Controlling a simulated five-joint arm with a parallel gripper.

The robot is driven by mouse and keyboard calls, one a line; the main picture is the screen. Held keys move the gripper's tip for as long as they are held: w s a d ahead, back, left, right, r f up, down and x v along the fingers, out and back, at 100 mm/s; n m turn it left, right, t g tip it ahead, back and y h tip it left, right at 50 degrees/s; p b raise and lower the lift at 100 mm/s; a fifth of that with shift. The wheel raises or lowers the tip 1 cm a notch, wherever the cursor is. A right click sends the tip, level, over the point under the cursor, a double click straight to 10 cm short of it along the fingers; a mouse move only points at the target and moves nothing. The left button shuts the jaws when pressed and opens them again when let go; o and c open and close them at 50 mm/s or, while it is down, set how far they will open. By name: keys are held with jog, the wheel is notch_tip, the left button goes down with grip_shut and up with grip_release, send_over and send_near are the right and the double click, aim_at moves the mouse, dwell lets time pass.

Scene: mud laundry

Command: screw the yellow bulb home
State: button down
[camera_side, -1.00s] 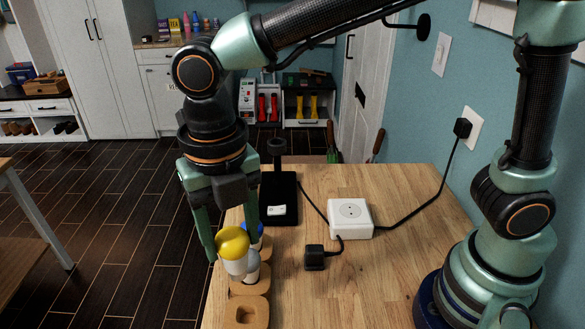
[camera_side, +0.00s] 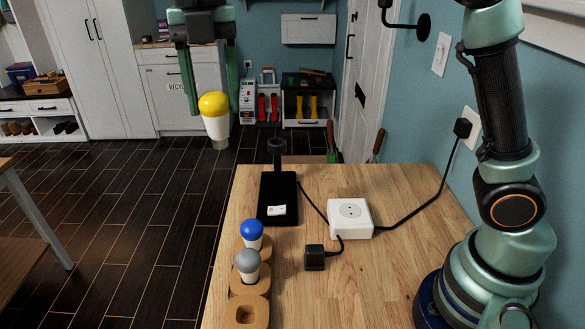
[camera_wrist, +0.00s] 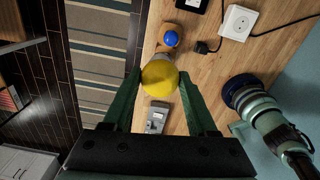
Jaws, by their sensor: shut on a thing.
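The yellow bulb (camera_side: 214,116) has a yellow dome, a white body and a grey metal base pointing down. My gripper (camera_side: 208,105) is shut on it and holds it upright, well above the table height in the side view. In the wrist view the yellow dome (camera_wrist: 160,77) sits between the green fingers (camera_wrist: 158,90). A black lamp base (camera_side: 278,197) with an upright socket post (camera_side: 276,150) and a white switch stands at the table's far left. The bulb is apart from the socket.
A blue bulb (camera_side: 251,232) and a grey bulb (camera_side: 247,265) stand in a wooden holder; its front hole (camera_side: 248,314) is empty. A white outlet box (camera_side: 350,217), a black plug (camera_side: 314,257) and cords lie to the right.

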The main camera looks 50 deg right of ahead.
jog(key=w+d+f+m, duration=0.1)
jog(key=w+d+m, duration=0.4)
jog(key=d, duration=0.6)
jog(key=w+d+m, duration=0.2)
jog(key=w+d, duration=0.4)
jog(key=d, duration=0.5)
notch_tip(320, 180, down, 10)
jog(key=shift+f, duration=0.15)
jog(key=shift+f, duration=0.2)
dwell(0.7)
jog(key=shift+f, duration=0.35)
jog(key=shift+f, duration=0.9)
dwell(3.0)
